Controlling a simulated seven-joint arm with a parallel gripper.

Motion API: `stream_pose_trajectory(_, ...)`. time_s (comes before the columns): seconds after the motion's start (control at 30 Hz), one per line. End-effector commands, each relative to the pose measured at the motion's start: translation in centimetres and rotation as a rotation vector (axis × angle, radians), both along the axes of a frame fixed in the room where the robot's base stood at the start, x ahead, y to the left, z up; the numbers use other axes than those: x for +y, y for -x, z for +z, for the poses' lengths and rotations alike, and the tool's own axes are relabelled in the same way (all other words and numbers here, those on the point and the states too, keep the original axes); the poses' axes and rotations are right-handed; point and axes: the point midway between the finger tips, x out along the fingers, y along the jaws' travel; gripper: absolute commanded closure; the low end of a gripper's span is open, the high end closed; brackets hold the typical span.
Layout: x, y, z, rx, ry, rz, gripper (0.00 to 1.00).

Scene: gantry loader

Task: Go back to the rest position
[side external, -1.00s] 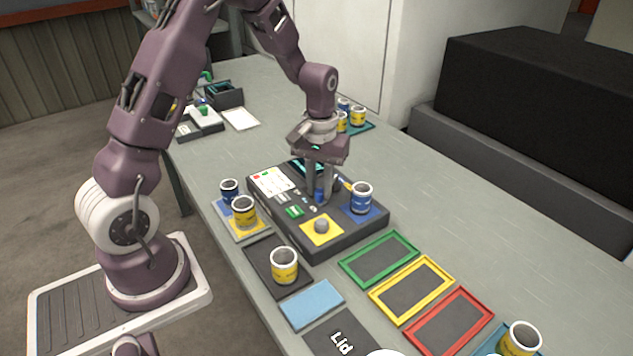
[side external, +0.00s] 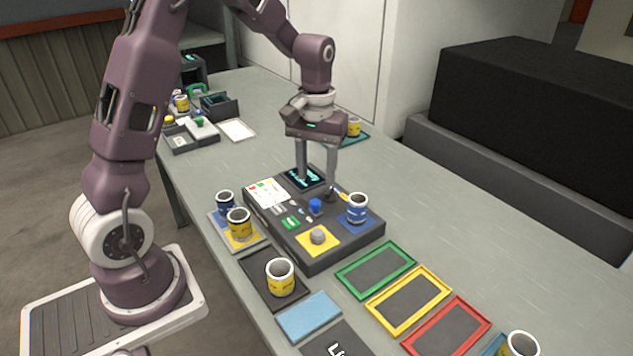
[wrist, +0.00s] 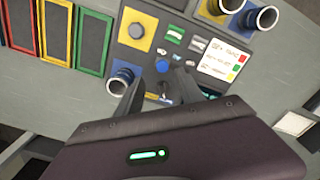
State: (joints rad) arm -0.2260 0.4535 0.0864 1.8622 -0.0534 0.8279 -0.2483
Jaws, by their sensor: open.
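My gripper (side external: 317,186) is open and empty, pointing down above the back part of the black control panel (side external: 330,262). Its two fingers are apart, with nothing between them. A blue knob (side external: 315,207) stands on the panel just in front of the fingers, and a grey round knob (side external: 317,236) sits on a yellow square. In the wrist view the blue knob (wrist: 162,65) shows clear, beyond the fingertips. A lit screen (side external: 305,177) on the panel is partly behind one finger.
A blue can (side external: 357,209) stands on the panel's right side, close to the gripper. Another blue can (side external: 225,203) and yellow cans (side external: 239,225) (side external: 280,278) stand along the left. Green (side external: 376,270), yellow (side external: 410,300) and red (side external: 446,330) trays lie empty in front. Bare table lies to the right.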

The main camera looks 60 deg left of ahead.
Motion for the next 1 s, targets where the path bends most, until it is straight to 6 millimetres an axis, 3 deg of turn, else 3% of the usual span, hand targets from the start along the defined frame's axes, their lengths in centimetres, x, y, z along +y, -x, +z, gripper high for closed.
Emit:
stream_pose_trajectory(0.23,-0.1,0.1,0.3,-0.004,-0.001,-0.005,0.55)
stream_pose_trajectory(0.33,-1.5,1.3,3.0,-0.05,-0.007,-0.052,0.55)
stream_pose_trajectory(0.43,-4.2,4.7,7.8,-0.144,-0.023,-0.158,0.55)
stream_pose_trajectory(0.5,-6.3,8.3,10.7,-0.216,-0.039,-0.248,0.55)
stream_pose_trajectory(0.6,-8.6,13.7,13.0,-0.316,-0.073,-0.374,0.55)
stream_pose_trajectory(0.7,-9.9,18.2,13.6,-0.398,-0.106,-0.478,0.55)
stream_pose_trajectory(0.8,-10.5,20.9,13.3,-0.45,-0.132,-0.543,0.55)
stream_pose_trajectory(1.0,-10.8,22.4,12.9,-0.477,-0.146,-0.58,0.55)
